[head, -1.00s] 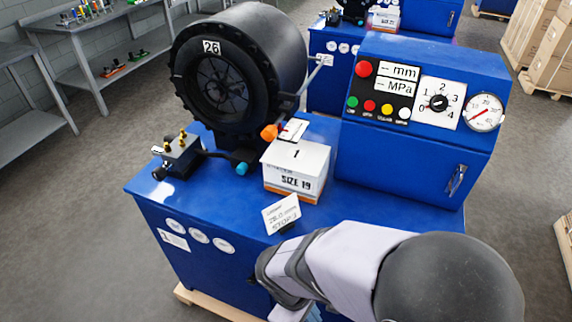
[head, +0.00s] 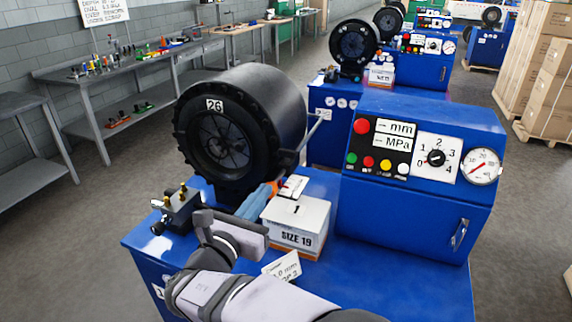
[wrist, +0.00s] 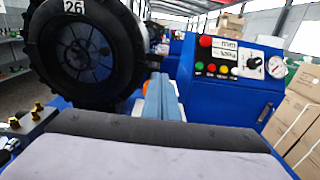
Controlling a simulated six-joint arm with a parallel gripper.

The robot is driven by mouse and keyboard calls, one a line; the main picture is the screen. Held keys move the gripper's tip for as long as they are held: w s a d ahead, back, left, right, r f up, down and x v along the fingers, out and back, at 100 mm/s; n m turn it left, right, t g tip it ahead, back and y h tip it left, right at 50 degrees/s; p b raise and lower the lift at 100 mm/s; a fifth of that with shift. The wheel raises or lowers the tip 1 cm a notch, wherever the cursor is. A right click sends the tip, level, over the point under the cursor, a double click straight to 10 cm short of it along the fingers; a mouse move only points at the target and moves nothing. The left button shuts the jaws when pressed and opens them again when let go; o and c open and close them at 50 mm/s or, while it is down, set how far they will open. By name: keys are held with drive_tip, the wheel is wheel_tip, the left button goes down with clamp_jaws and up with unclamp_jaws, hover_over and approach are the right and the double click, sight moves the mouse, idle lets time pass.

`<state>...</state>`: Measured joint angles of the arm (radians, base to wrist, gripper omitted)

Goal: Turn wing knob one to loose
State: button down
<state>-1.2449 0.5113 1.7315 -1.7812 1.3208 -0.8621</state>
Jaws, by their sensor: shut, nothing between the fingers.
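In the wrist view the shut fingers (wrist: 158,88) point forward between the crimper head and the control cabinet and hide most of what lies beyond.
The round crimper head (head: 222,140), marked 26, stands behind left of my gripper. A white box marked SIZE 19 (head: 296,240) stands close on the right. A brass-fitted block (head: 178,207) is at the left. The control cabinet (head: 410,215) stands at the right rear.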

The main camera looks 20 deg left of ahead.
drive_tip(key=p, duration=0.6)
approach(291, 156)
drive_tip(key=w, duration=0.5)
drive_tip(key=shift+r, duration=0.15)
drive_tip(key=shift+w+p, duration=0.4)
drive_tip(key=shift+w, duration=0.35)
